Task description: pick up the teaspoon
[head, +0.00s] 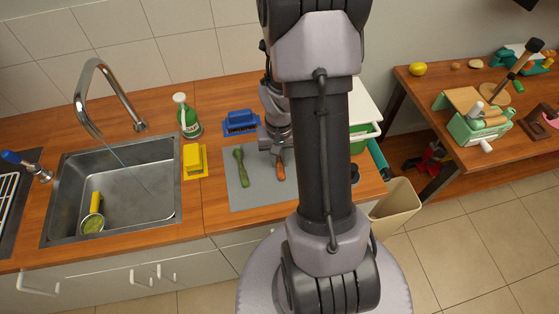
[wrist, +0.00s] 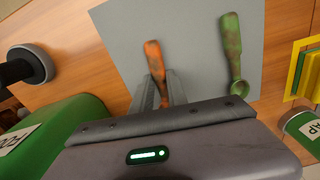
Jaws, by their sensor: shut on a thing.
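A grey mat (head: 252,196) on the wooden counter carries two utensils. The green one (head: 241,168) lies on the left in the head view; in the wrist view (wrist: 231,45) its lower end looks like a small spoon bowl. The orange-handled one (head: 280,172) lies to its right, and it also shows in the wrist view (wrist: 153,55). My gripper (wrist: 160,90) is shut on the orange-handled utensil, near the mat. It also shows in the head view (head: 277,150). The fingers partly hide that utensil's gripped end, so I cannot tell its full shape.
The sink (head: 120,185) is further left. In the wrist view, a green container (wrist: 60,135) is close on the left.

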